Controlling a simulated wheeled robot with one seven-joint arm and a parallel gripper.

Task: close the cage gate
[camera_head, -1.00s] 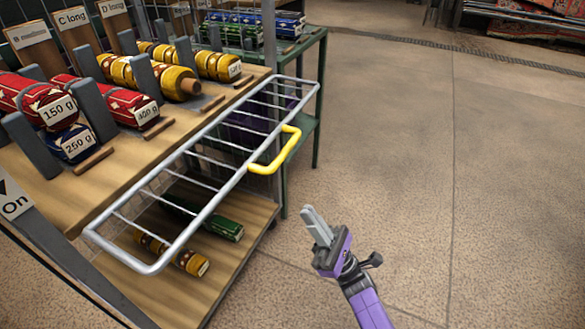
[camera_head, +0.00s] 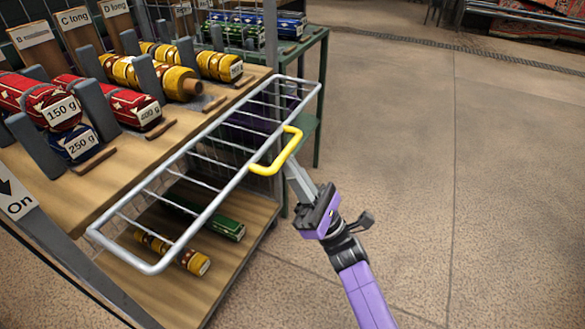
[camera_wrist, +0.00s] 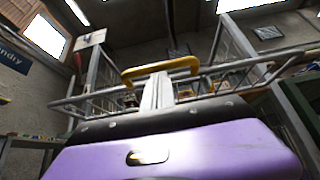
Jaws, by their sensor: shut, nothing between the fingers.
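The cage gate (camera_head: 212,205) is a silver wire frame with crossbars. It stands out from the front of the wooden shelf unit, tilted, with a gap between most of it and the shelves. A yellow handle (camera_head: 276,161) sits on its outer long bar. My gripper (camera_head: 290,168) is shut and empty, its fingertips right at the handle on the outer side. In the wrist view the fingers (camera_wrist: 157,92) point up to the yellow handle (camera_wrist: 162,69). I cannot tell whether they touch it.
Rolled rugs with weight labels (camera_head: 62,112) lie between grey dividers on the upper shelf. Green and yellow rolls (camera_head: 180,254) lie on the lower shelf under the gate. A green-framed rack (camera_head: 318,100) stands behind. The floor to the right is clear.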

